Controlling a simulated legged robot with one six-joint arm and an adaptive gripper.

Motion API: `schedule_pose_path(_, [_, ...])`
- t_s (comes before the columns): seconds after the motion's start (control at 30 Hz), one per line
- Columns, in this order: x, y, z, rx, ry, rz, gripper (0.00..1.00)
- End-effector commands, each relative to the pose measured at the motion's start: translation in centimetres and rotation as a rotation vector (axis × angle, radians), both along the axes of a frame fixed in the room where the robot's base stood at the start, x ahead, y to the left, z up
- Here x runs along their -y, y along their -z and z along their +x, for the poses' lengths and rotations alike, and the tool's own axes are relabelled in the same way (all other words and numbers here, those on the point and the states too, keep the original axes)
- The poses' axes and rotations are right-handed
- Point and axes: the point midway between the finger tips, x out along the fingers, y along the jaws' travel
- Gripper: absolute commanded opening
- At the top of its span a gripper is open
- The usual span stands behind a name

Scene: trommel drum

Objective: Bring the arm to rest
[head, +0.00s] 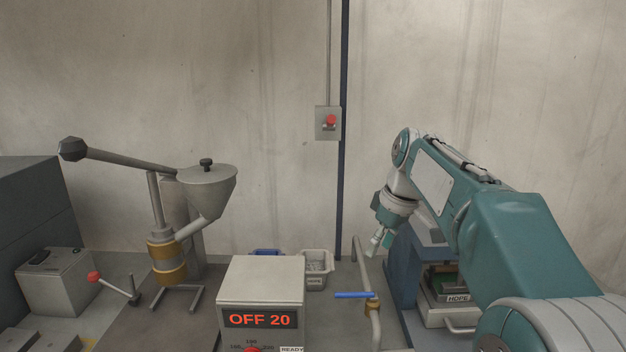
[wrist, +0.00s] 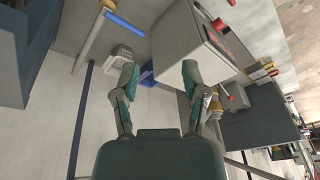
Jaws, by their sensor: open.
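My teal arm reaches in from the right in the head view, bent at the elbow with its wrist hanging down. My gripper (head: 383,238) is in the air, left of the blue-framed machine and above the pipe with the blue-handled valve. In the wrist view my gripper (wrist: 158,75) shows two fingers spread apart with nothing between them. Its fingertips touch nothing that I can see.
A control box (head: 262,285) reading "OFF 20" stands front centre. A hopper (head: 208,190) with a long lever is at left. A blue valve handle (head: 353,295) and grey bin (head: 317,268) sit near centre. A red-button box (head: 328,122) is on the wall.

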Motion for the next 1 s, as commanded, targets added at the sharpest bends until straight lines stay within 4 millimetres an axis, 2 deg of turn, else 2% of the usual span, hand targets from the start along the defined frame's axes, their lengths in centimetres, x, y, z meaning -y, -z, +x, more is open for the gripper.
schedule_pose_path(0.03, [0.0, -0.5, -1.7, 0.012, 0.039, -0.005, 0.57])
schedule_pose_path(0.17, [0.4, -0.7, -5.5, 0.04, 0.154, -0.017, 0.57])
schedule_pose_path(0.47, [1.2, 1.0, -14.6, 0.119, 0.405, -0.023, 0.57])
schedule_pose_path(0.67, [1.8, 4.0, -20.6, 0.178, 0.562, -0.009, 0.57])
schedule_pose_path(0.8, [2.2, 6.7, -24.4, 0.221, 0.662, 0.009, 0.57])
schedule_pose_path(0.9, [2.4, 8.5, -26.4, 0.244, 0.716, 0.023, 0.57])
schedule_pose_path(1.0, [2.5, 9.7, -27.5, 0.258, 0.749, 0.032, 0.57])
